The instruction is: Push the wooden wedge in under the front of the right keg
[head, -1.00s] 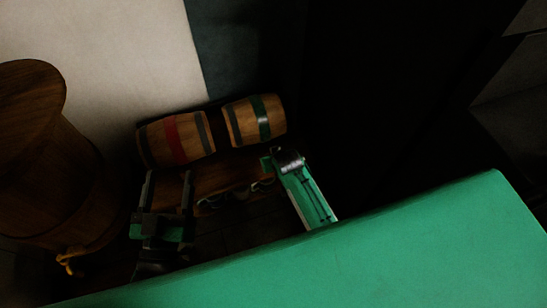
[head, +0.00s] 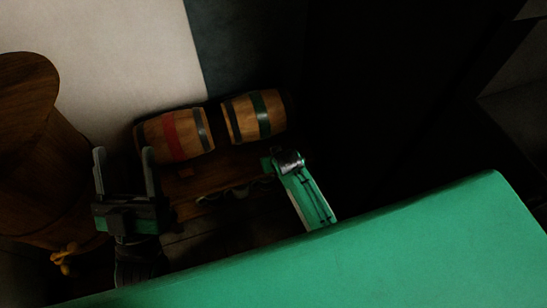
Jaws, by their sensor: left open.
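The right keg (head: 239,120), a wooden barrel with a green band, lies on its side on a low wooden stand. The left keg (head: 187,135), with a red band, lies beside it. A small wooden block (head: 184,172), which looks like the wedge, sits on the stand in front of the left keg; its shape is too dark to be sure. My left gripper (head: 124,152) is open and empty, left of the block and of the stand. My right arm's end (head: 286,162) is just in front of the right keg; its fingers cannot be made out.
The wooden stand (head: 215,172) bears the kegs, with dark hook-like shapes along its front edge. A large wooden cask (head: 40,170) with a yellow tap (head: 64,258) stands at the left, close to my left gripper. The right side is dark.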

